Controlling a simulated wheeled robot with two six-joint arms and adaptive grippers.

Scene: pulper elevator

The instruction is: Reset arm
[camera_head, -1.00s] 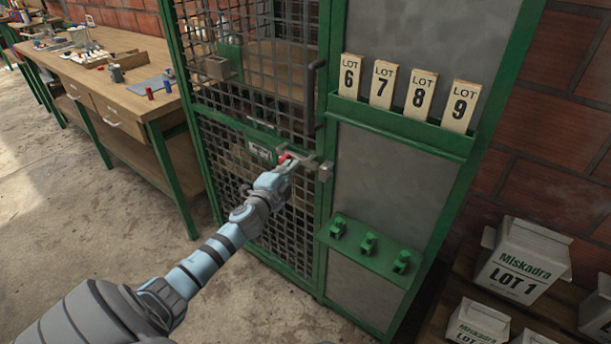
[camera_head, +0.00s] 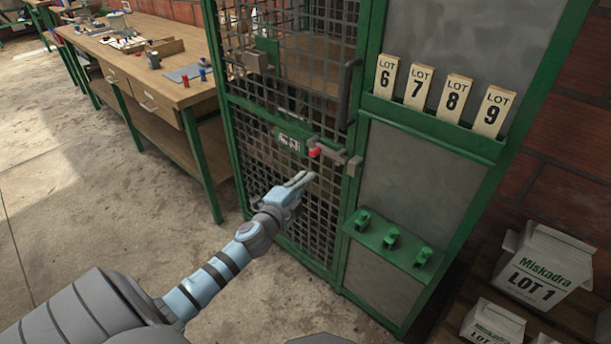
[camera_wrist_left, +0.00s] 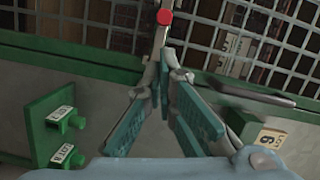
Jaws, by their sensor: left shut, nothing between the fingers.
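My left gripper (camera_head: 302,180) is shut and empty in front of the green-framed mesh door (camera_head: 290,130). It sits a little below and left of the latch bar (camera_head: 338,158) with its red knob (camera_head: 315,152), apart from it in the head view. In the left wrist view the gripper fingers (camera_wrist_left: 164,75) point up toward the red knob (camera_wrist_left: 165,17), which shows just beyond the tips. My right gripper is not in view.
Right of the door is a grey panel with a rack of lot cards (camera_head: 453,93) and a green ledge with several pegs (camera_head: 392,240). A wooden workbench (camera_head: 120,60) stands at left. White Miskadra boxes (camera_head: 543,270) stand at lower right. The floor at left is clear.

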